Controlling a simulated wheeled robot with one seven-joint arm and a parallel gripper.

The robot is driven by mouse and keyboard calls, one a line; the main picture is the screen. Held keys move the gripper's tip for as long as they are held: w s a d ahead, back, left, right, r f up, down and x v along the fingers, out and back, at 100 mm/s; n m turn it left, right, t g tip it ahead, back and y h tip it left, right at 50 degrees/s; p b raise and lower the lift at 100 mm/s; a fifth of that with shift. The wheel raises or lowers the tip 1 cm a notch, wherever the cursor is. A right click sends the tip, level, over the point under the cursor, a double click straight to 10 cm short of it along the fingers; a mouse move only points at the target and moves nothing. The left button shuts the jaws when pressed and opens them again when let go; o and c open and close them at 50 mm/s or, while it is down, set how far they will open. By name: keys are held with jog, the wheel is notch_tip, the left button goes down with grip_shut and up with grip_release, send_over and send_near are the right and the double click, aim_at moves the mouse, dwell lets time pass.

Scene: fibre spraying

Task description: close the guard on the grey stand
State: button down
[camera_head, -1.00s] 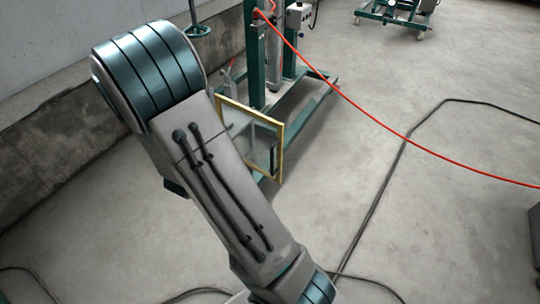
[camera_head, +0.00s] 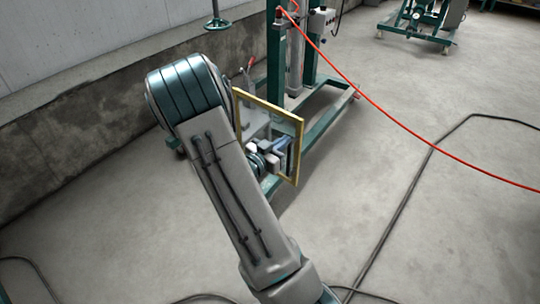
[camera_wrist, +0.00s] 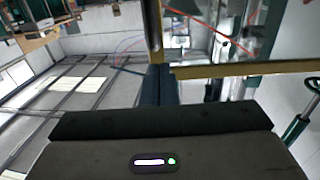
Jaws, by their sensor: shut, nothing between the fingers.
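The guard is a clear panel in a yellow frame (camera_head: 300,142), standing upright and angled out from the front of the stand. The stand has a grey column (camera_head: 295,65) between green posts and a green base. My gripper (camera_head: 284,146) is shut and empty, at the lower right part of the panel in the head view. Whether it touches the panel I cannot tell. In the wrist view, the dark shut fingers (camera_wrist: 158,84) point up close to a yellow frame bar (camera_wrist: 240,69). My forearm hides part of the panel's left side in the head view.
A red hose (camera_head: 380,122) runs from the stand to the right. A black cable (camera_head: 405,195) lies on the floor. A low concrete wall (camera_head: 75,155) is behind on the left. Another green wheeled frame (camera_head: 420,22) stands far right.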

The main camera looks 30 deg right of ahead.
aim_at(296, 131)
jog(key=b+x, duration=0.1)
jog(key=x, duration=0.3)
jog(key=shift+w+d, duration=0.1)
jog(key=shift+w, duration=0.05)
